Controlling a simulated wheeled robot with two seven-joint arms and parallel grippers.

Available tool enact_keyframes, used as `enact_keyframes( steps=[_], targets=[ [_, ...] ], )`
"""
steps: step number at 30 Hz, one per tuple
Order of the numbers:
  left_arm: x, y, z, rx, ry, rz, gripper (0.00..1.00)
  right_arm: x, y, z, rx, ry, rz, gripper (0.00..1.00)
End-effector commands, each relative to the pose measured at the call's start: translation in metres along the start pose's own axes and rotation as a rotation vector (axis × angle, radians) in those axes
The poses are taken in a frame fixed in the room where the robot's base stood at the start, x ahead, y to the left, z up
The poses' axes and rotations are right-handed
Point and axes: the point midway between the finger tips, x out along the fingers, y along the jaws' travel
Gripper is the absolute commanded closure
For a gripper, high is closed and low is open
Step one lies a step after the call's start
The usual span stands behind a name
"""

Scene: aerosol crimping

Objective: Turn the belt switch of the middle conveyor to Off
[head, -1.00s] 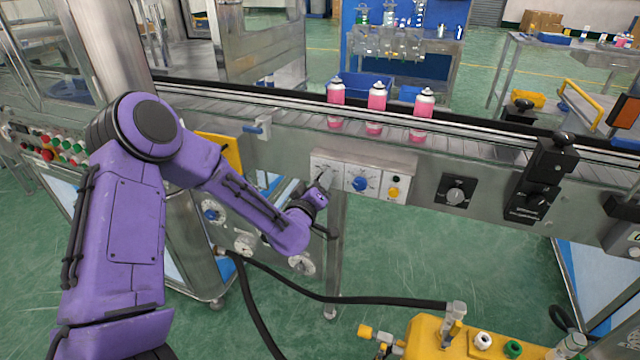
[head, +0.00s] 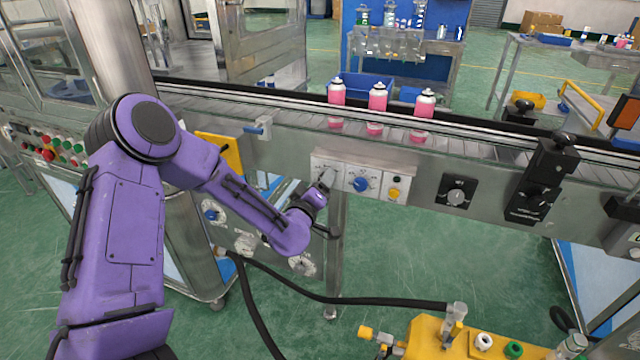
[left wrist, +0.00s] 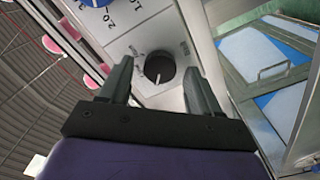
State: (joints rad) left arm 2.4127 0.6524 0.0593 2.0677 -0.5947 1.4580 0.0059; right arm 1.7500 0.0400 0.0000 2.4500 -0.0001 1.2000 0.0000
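The belt switch (left wrist: 160,68) is a round black knob with a white pointer mark on a light panel, with small printed labels around it. The left wrist view shows the pointer toward the lower edge of the picture; the label words are too small to read. My left gripper (left wrist: 157,75) is open, with one finger on each side of the knob and visible gaps between. In the head view my left gripper (head: 325,183) is at the left part of the conveyor's control panel (head: 345,168) and hides the knob. My right gripper is not in view.
Pink bottles (head: 377,100) stand on the belt above. A separate black switch (head: 456,196) is farther right. A yellow machine (head: 425,338) stands at the front.

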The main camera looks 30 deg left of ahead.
Motion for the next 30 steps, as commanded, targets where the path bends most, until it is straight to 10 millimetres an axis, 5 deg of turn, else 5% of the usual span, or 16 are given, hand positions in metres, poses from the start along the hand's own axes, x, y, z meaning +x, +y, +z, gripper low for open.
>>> enact_keyframes(
  steps=[5, 18, 30],
  targets=[
    [-0.010, 0.000, 0.001, 0.002, -0.002, 0.000, 0.37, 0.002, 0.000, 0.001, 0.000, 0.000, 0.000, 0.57],
    [-0.100, -0.001, 0.000, 0.001, 0.000, 0.000, 0.37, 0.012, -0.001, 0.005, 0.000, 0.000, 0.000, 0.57],
    [-0.106, 0.000, 0.000, 0.000, 0.000, 0.000, 0.37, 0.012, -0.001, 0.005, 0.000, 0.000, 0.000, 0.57]
  ],
)
